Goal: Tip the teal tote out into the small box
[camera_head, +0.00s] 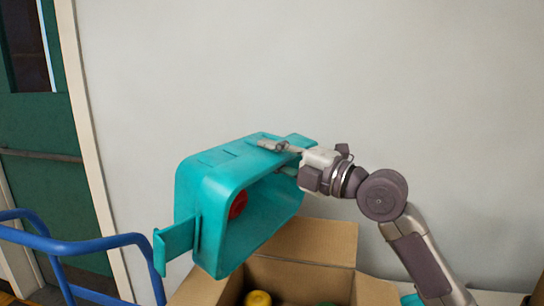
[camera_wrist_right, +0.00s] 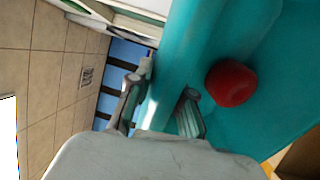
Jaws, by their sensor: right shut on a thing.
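The teal tote (camera_head: 215,180) is tipped on its side in the air, its opening facing the camera and the lower right. My right gripper (camera_head: 280,156) is shut on the tote's wall near its right end. In the right wrist view my right gripper (camera_wrist_right: 158,110) has one finger on each side of the teal wall (camera_wrist_right: 180,60). A red round thing (camera_head: 238,204) is still inside the tote; it also shows in the right wrist view (camera_wrist_right: 231,83). The small cardboard box (camera_head: 300,273) stands open below the tote, with a yellow thing (camera_head: 258,299) in it. My left gripper is not in view.
A blue rail (camera_head: 75,246) stands at the left, in front of a green door (camera_head: 40,120). A plain pale wall (camera_head: 400,80) is behind. A cardboard edge (camera_head: 538,293) shows at the lower right corner.

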